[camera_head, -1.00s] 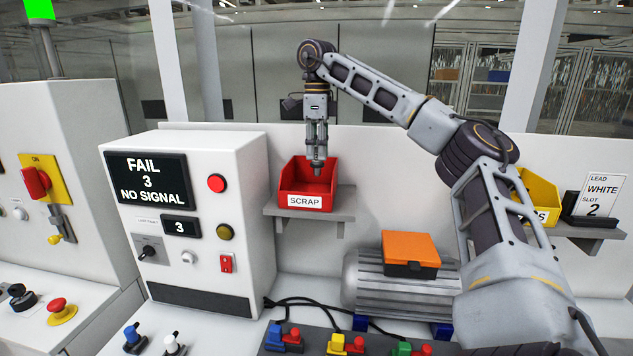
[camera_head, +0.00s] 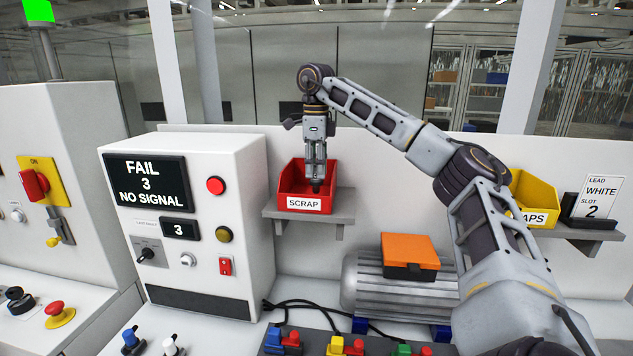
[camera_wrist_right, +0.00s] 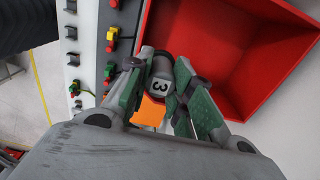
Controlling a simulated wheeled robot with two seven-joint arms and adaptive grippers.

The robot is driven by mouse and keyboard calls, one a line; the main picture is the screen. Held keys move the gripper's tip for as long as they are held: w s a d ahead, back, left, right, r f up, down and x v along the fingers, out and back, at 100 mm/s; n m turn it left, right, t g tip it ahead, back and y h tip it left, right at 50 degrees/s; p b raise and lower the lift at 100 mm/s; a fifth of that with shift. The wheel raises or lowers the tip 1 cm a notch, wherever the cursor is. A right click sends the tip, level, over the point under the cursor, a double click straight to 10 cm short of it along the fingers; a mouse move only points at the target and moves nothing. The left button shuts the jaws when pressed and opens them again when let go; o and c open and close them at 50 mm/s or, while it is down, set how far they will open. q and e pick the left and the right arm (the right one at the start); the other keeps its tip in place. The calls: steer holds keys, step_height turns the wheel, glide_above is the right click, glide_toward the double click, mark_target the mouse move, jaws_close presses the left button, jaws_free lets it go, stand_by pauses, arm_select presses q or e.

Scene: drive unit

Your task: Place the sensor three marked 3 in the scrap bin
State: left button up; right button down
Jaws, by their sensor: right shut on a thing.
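The red scrap bin (camera_head: 304,203), with a white SCRAP label, sits on a grey shelf on the back wall. My right gripper (camera_head: 316,183) points down at the bin's opening in the head view. In the right wrist view my right gripper (camera_wrist_right: 162,85) is shut on a dark cylindrical sensor with a grey end marked 3 (camera_wrist_right: 162,86). There the sensor shows beside the red bin's wall (camera_wrist_right: 185,22). In the head view the sensor's dark tip (camera_head: 316,189) shows just below the fingers, partly inside the bin's outline. My left gripper is not in view.
A white test box (camera_head: 200,225) with a screen reading FAIL 3 NO SIGNAL stands left of the bin. A grey motor with an orange-topped box (camera_head: 410,250) is below right. A yellow bin (camera_head: 536,197) and a LEAD WHITE SLOT 2 sign (camera_head: 598,197) are at right.

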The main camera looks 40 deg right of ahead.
mark_target(317, 181)
steer(key=shift+f, duration=0.2)
steer(key=shift+d+f, duration=0.1)
steer(key=shift+f, duration=1.7)
steer(key=shift+f, duration=0.1)
steer(key=c, duration=1.3)
jaws_free()
steer(key=shift+o, duration=0.2)
steer(key=shift+r, duration=0.4)
steer(key=shift+r, duration=5.7)
